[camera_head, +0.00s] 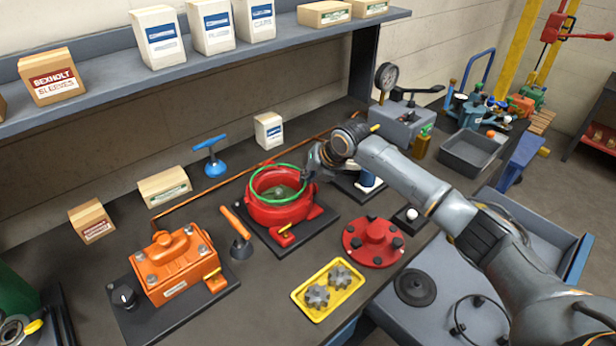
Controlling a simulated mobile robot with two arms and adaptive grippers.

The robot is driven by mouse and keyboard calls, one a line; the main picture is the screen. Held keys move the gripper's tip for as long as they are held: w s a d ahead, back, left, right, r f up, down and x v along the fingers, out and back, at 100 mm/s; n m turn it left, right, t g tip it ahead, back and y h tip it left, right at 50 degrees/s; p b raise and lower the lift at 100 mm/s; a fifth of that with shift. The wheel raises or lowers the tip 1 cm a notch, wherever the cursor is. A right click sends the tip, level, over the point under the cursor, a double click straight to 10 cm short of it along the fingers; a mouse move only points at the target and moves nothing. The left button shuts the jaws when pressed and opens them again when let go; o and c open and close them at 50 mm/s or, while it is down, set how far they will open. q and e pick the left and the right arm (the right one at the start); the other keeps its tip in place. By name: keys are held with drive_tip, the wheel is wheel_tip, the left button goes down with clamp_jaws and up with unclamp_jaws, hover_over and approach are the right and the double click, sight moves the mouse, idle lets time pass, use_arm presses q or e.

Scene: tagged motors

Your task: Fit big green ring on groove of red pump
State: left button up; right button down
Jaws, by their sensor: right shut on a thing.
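The big green ring (253,188) is a thin bright green loop at the open top of the red pump (280,213). My right gripper (309,171) is shut on the ring at its right side, at the pump's right rim. The ring runs along the pump's rim. I cannot tell whether it lies in the groove or just above it. The pump stands upright on a dark base plate, its open top facing up. My gripper hides part of the ring's right side. My left gripper is not in view.
An orange pump (176,265) stands at the left front. A yellow tray (327,290) with grey gears and a red round cover (372,241) lie to the front right. A blue-handled tool (211,160) and an orange-handled tool (237,231) stand left of the red pump.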

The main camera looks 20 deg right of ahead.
drive_tip(key=shift+f+b, duration=0.35)
drive_tip(key=shift+f, duration=0.3)
idle(0.4)
drive_tip(key=shift+r+p, duration=0.25)
drive_tip(key=shift+p, duration=0.1)
idle(0.8)
drive_tip(key=c, duration=1.4)
unclamp_jaws()
drive_tip(key=o, duration=0.6)
drive_tip(key=shift+f, duration=0.1)
drive_tip(key=shift+c, duration=0.2)
